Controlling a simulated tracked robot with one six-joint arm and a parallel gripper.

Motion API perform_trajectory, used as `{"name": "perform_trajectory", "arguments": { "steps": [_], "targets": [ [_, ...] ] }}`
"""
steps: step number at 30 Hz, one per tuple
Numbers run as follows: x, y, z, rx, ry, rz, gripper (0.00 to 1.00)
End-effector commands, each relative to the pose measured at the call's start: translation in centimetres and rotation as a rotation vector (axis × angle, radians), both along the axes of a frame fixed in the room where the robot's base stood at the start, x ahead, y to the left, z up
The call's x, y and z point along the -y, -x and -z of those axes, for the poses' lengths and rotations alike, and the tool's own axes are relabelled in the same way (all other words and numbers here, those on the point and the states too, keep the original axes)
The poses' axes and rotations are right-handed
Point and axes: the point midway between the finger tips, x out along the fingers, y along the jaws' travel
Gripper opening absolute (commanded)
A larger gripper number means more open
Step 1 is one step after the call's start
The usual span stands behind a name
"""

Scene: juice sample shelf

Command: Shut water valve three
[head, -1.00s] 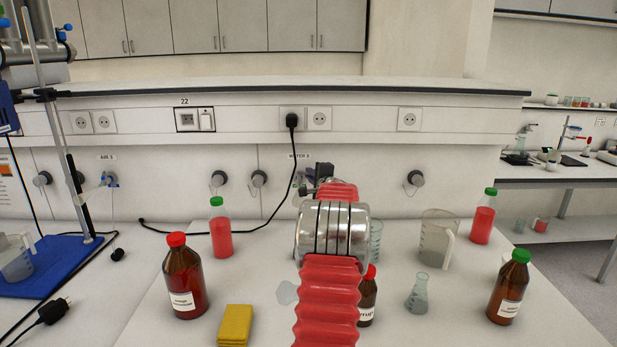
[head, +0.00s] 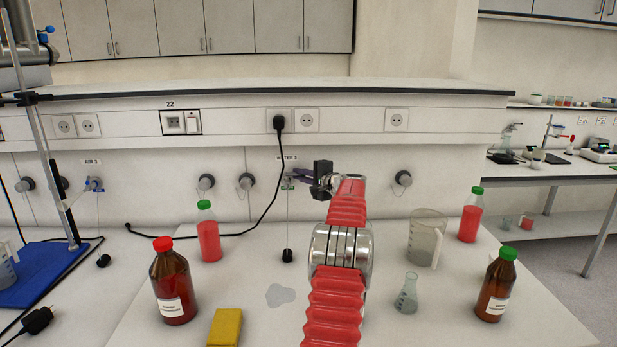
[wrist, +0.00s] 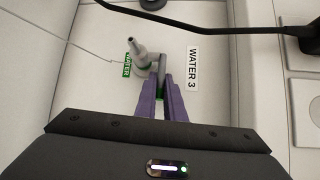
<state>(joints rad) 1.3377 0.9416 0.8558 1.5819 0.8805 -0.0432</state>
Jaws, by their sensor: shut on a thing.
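The water valve three (wrist: 142,62) sits on the wall panel beside the "WATER 3" label (wrist: 193,82) in the wrist view. It has a grey spout and a green tag beside it. My gripper (wrist: 163,88) has purple fingers, shut on the valve's grey handle (wrist: 159,66). In the head view, my gripper (head: 294,176) reaches the wall under the "WATER 3" label (head: 287,157), and my red arm hides part of the bench. The handle is mostly hidden by the fingers in the head view.
A black cable (head: 262,215) hangs just left of the valve from a plug. A grey puddle (head: 280,295) lies on the bench. Brown bottles (head: 172,285), a red-filled bottle (head: 208,236), a yellow sponge (head: 225,327), a flask (head: 406,296) and a jug (head: 426,238) stand around my arm.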

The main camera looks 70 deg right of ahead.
Motion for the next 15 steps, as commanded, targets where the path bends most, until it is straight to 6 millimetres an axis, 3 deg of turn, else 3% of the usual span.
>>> {"name": "perform_trajectory", "arguments": {
  "steps": [3,12,13,15],
  "targets": [
    [-0.67,-1.11,0.10,-0.002,-0.002,-0.032,0.00],
    [-0.98,-1.60,0.21,-0.004,-0.004,-0.042,0.00],
    [-0.99,-1.63,0.22,-0.004,-0.004,-0.042,0.10],
    [-1.00,-1.66,0.23,-0.004,-0.004,-0.042,0.14]
  ]
}}
